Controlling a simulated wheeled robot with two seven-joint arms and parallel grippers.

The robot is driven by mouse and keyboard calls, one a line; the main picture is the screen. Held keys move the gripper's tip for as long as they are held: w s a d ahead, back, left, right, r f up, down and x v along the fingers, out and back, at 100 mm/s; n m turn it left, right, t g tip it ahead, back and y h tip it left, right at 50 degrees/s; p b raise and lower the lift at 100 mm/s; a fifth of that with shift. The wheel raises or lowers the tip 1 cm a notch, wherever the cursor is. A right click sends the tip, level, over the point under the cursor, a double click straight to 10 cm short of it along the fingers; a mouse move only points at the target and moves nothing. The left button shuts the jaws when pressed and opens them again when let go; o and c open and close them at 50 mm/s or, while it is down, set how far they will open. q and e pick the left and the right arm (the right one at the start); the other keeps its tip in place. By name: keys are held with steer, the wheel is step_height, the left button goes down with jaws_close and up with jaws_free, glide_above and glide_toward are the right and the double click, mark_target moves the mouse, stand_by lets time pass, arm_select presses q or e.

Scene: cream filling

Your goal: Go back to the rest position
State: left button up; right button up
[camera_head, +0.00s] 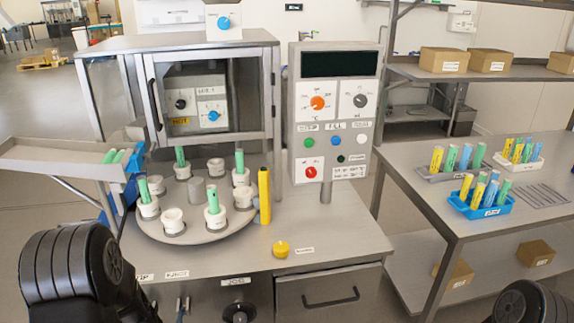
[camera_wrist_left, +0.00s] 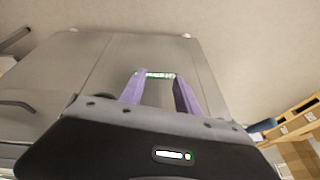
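My left arm shows at the lower left of the head view, its gripper out of that frame. In the left wrist view the left gripper (camera_wrist_left: 157,77) has two purple fingers standing apart. A small green and white strip shows between their tips; I cannot tell whether it is behind them. Part of my right arm shows at the bottom right of the head view; its gripper is out of frame. The round carousel (camera_head: 196,237) on the bench holds white cups, several with green tubes (camera_head: 213,197).
A control panel (camera_head: 335,154) and a glass-fronted cabinet (camera_head: 190,45) stand on the bench. A yellow round object (camera_head: 281,248) lies near the bench front. The right table has a blue rack (camera_head: 484,211) of tubes. The left tray (camera_head: 60,152) holds green tubes.

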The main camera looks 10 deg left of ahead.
arm_select(q)
steer(key=s+d+f+g+h, duration=0.1)
steer(key=s+d+f+h, duration=0.1)
steer(key=s+d, duration=0.3)
steer(key=s+d+f+g+h, duration=0.1)
steer(key=s+d, duration=0.4)
steer(key=d, duration=0.8)
steer(key=s+d+f+g+h, duration=0.1)
steer(key=s+d+f+h, duration=0.1)
steer(key=s+d+f, duration=0.3)
steer(key=d, duration=0.4)
steer(key=shift+f+h, duration=0.25)
steer(key=shift+h, duration=0.15)
steer(key=shift+s, duration=0.1)
